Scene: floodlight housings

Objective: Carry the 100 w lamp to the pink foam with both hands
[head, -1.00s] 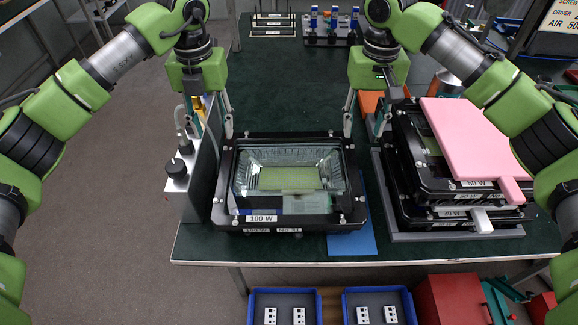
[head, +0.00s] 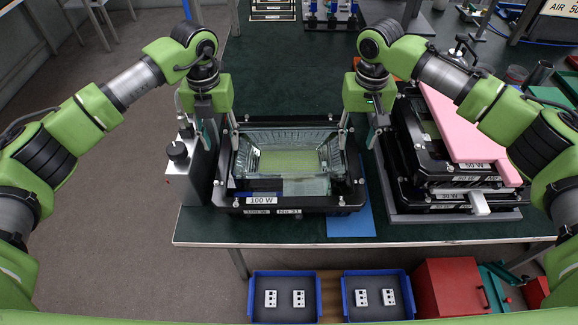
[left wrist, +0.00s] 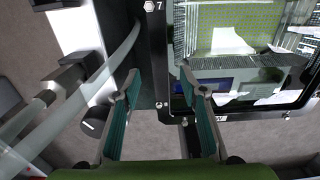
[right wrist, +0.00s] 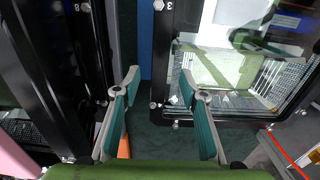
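The 100 W lamp (head: 262,200) is a black frame with a glass front and ribbed reflector. It lies flat near the table's front edge, its label facing me. My left gripper (head: 220,140) points down at its left side; in the left wrist view, the gripper (left wrist: 165,98) has its fingers spread, with the black frame edge showing between them. My right gripper (head: 361,138) is down at its right side; in the right wrist view, the gripper (right wrist: 155,95) is also spread. Whether either touches the frame I cannot tell. The pink foam (head: 455,125) lies on a lamp stack at the right, partly hidden by my right arm.
The stack under the foam carries a 50 W label (head: 474,164). A grey box with a knob (head: 183,175) stands close left of the lamp. A blue mat (head: 348,222) shows at its right. Blue bins (head: 286,273) sit below the table edge.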

